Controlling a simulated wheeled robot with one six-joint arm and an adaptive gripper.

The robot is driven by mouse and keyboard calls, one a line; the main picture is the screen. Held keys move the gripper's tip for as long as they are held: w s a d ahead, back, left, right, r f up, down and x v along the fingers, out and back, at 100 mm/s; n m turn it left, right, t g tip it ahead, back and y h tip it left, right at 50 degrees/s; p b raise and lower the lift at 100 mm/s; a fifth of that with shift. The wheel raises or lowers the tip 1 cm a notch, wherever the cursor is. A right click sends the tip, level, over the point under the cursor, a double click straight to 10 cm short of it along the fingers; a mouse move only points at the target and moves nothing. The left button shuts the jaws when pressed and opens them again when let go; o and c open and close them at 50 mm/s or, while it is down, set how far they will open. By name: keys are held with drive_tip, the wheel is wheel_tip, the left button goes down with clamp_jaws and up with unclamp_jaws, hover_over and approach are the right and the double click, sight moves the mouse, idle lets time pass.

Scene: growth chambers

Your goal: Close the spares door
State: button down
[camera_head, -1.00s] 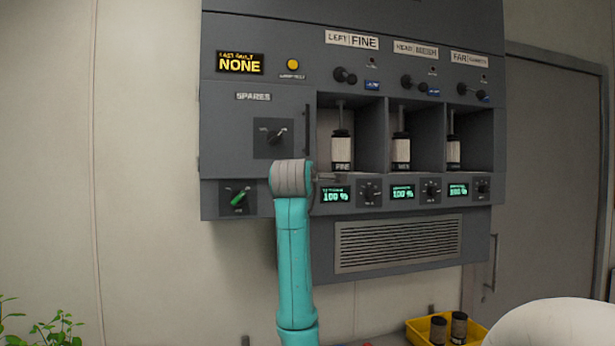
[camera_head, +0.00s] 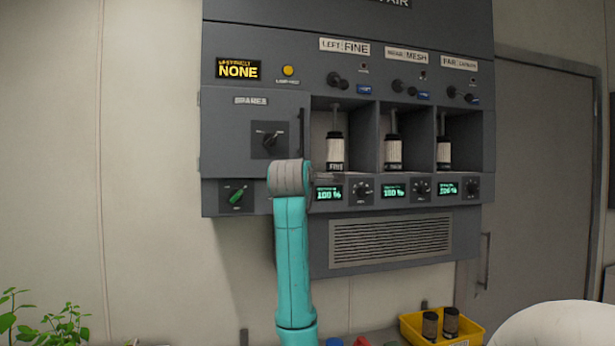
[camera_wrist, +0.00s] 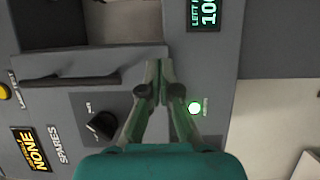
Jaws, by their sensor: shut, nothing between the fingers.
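The spares door (camera_head: 225,130) is the grey panel at the left of the wall unit, under the SPARES label. It carries a black rotary knob (camera_head: 269,140) and a dark vertical handle (camera_head: 301,132) at its right edge. It looks about flush with the unit; a small gap cannot be ruled out. In the wrist view, turned sideways, the handle (camera_wrist: 70,82) and knob (camera_wrist: 103,125) lie left of my gripper (camera_wrist: 159,68). My gripper is shut and empty, near the door's lower right corner; contact cannot be told. In the head view my arm hides part of that corner.
Right of the door are open bays with canisters (camera_head: 335,150). Below run green displays (camera_head: 329,192) and small knobs; a green-handled switch (camera_head: 236,195) sits lower left. A yellow tray (camera_head: 410,331) with dark canisters stands lower right. Plants (camera_head: 65,325) are lower left.

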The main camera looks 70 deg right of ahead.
drive_tip(key=s+a, duration=0.1)
drive_tip(key=s, duration=0.8)
drive_tip(key=shift+s+a, duration=0.2)
drive_tip(key=shift+a, duration=0.15)
drive_tip(key=shift+f, duration=0.1)
